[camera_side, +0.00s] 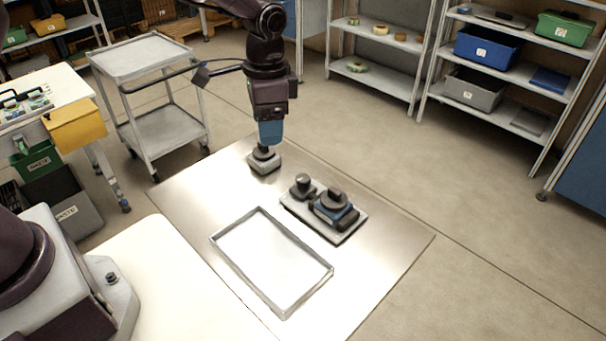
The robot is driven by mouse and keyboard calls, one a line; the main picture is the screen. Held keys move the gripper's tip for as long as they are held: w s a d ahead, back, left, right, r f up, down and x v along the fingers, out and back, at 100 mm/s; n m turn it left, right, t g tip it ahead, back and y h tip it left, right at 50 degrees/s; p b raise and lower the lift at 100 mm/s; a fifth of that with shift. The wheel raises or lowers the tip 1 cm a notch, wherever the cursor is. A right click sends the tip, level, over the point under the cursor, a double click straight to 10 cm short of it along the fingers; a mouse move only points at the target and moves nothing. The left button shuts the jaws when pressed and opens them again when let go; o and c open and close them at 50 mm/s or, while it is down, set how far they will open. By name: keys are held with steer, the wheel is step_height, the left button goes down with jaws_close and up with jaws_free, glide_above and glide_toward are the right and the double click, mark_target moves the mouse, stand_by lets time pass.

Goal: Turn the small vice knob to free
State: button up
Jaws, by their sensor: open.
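A small grey block (264,164) with a dark top stands near the back of the metal work sheet. My gripper (268,146), with a blue lower part, points straight down right over that dark top. Its fingertips are too small to make out, and I cannot tell whether they touch it. To the right, a grey base plate (346,236) carries a short dark round knob (302,183) on its left and a blue-and-black vice-like unit with a dark round top (334,199) on its right. I cannot tell which knob is the small vice knob or how it is turned.
An empty shallow tray (321,278) with a raised rim lies in front of the base plate. The metal sheet (395,244) is bare at the right. A wheeled cart (163,128) stands behind left; shelves (375,75) with tape reels stand at the back.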

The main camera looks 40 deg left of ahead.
mark_target(303, 178)
steer(key=w+d+f+m, duration=0.1)
steer(key=w+f+m, duration=0.35)
steer(key=w, duration=0.25)
steer(key=shift+m+t, duration=0.3)
steer(key=shift+m, duration=0.05)
steer(key=f, duration=1.1)
steer(key=shift+d+f, duration=0.2)
steer(key=shift+f, duration=0.05)
steer(key=c, duration=0.9)
